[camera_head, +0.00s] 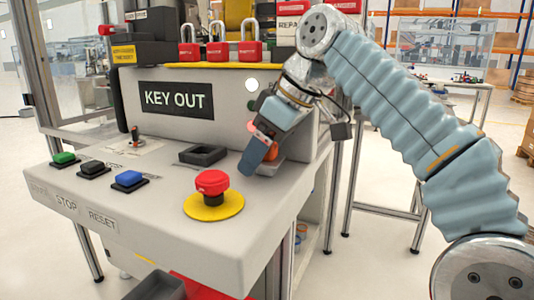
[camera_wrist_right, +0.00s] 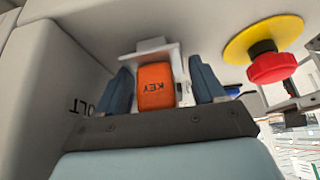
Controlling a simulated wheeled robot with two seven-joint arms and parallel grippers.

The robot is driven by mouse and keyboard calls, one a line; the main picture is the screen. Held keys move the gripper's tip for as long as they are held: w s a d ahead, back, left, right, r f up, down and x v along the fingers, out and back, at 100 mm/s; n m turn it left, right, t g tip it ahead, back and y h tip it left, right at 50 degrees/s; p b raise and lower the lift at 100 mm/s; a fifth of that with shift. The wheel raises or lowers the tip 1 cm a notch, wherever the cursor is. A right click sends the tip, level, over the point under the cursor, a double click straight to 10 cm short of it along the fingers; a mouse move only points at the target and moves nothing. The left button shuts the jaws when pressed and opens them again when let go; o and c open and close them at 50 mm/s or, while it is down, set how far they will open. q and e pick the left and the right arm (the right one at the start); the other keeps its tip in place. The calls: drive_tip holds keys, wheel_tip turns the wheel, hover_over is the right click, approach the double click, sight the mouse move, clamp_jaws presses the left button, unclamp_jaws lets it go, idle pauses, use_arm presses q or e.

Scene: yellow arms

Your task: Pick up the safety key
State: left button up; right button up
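The safety key is an orange block marked KEY (camera_wrist_right: 157,87), seen in the right wrist view against a light grey holder (camera_wrist_right: 152,48). In the head view a small orange part of it (camera_head: 271,152) shows behind my right gripper (camera_head: 258,160), at the right end of the console. In the wrist view the two blue-grey fingers of my right gripper (camera_wrist_right: 161,88) stand on either side of the key. A gap shows on its right side and a narrower one on its left, so the gripper looks open around it. My left gripper is not in view.
A red emergency button on a yellow disc (camera_head: 212,192) stands close to my right gripper. Green, black and blue buttons (camera_head: 129,179) and an empty black square frame (camera_head: 202,154) are on the console (camera_head: 150,215). Red padlocks (camera_head: 218,50) stand on the ledge behind.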

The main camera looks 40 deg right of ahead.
drive_tip(key=c, duration=0.7)
drive_tip(key=shift+r, duration=0.1)
drive_tip(key=shift+c, duration=0.2)
